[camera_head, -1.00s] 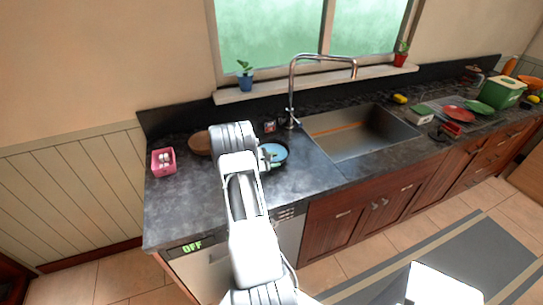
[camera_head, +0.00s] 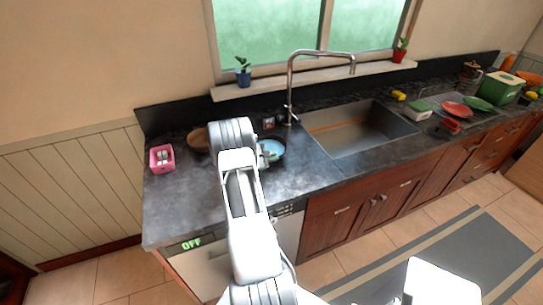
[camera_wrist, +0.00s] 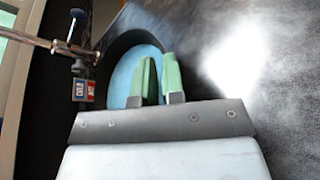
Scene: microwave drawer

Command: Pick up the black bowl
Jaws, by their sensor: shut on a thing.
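The black bowl (camera_head: 284,151) has a dark outer wall and a light blue inside. In the wrist view the bowl (camera_wrist: 108,62) appears tilted by the camera angle. My gripper (camera_wrist: 160,68) has two green fingers close together at the bowl's near right rim, shut on its wall. I cannot tell whether the bowl is clear of the counter.
A pink basket (camera_head: 162,158) and a brown round item (camera_head: 198,139) are on the counter to the left. The faucet (camera_head: 290,85) and sink (camera_head: 360,128) are to the right, with dishes beyond. A small red-and-white box (camera_wrist: 83,90) stands near the bowl. The front counter is clear.

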